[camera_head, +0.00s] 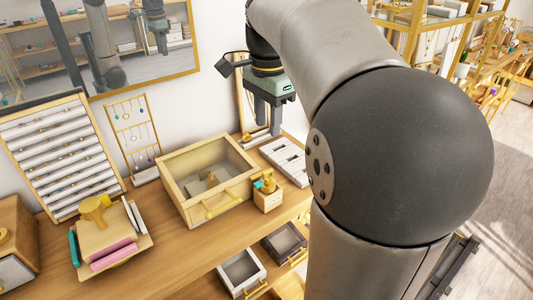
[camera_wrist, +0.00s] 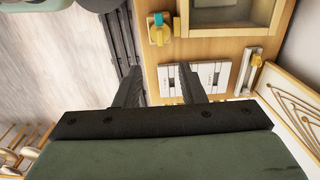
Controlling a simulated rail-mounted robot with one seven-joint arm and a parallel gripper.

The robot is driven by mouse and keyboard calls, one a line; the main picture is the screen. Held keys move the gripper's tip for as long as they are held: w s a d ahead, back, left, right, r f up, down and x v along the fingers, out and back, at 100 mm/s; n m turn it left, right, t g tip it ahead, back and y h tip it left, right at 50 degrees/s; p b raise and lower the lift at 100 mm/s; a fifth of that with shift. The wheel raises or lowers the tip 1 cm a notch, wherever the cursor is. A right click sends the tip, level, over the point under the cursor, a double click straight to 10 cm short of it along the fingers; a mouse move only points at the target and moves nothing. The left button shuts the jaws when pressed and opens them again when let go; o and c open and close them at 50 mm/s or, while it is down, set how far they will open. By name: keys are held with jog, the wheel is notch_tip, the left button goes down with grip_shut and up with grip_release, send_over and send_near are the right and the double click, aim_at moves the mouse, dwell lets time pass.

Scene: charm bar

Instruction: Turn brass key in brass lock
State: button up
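A small wooden block with brass parts (camera_head: 267,197) stands at the right front of the glass-topped box; I take it for the brass lock. A teal piece (camera_head: 257,185) sits on it, perhaps the key's grip. The same block (camera_wrist: 160,34) shows at the top of the wrist view, with the teal piece (camera_wrist: 158,18) on it. The key's shaft and the keyhole are too small to make out. My gripper (camera_head: 268,128) points down above the counter, behind and above the block. In the wrist view my gripper (camera_wrist: 160,80) has its fingers apart, with nothing between them.
The wooden box (camera_head: 208,178) with a brass handle stands beside the block. A white slotted tray (camera_head: 286,160) lies under my gripper. Two small open drawers (camera_head: 241,272) (camera_head: 284,243) jut out below the counter. A tray of tools (camera_head: 118,250) stands at left.

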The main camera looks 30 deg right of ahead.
aim_at(268, 170)
notch_tip(268, 170, down, 15)
jog(key=shift+r, duration=0.1)
dwell(0.3)
grip_shut()
dwell(0.4)
jog(key=m+p, duration=0.1)
jog(key=m, duration=0.2)
jog(key=shift+m, duration=2)
jog(key=shift+p, duration=0.3)
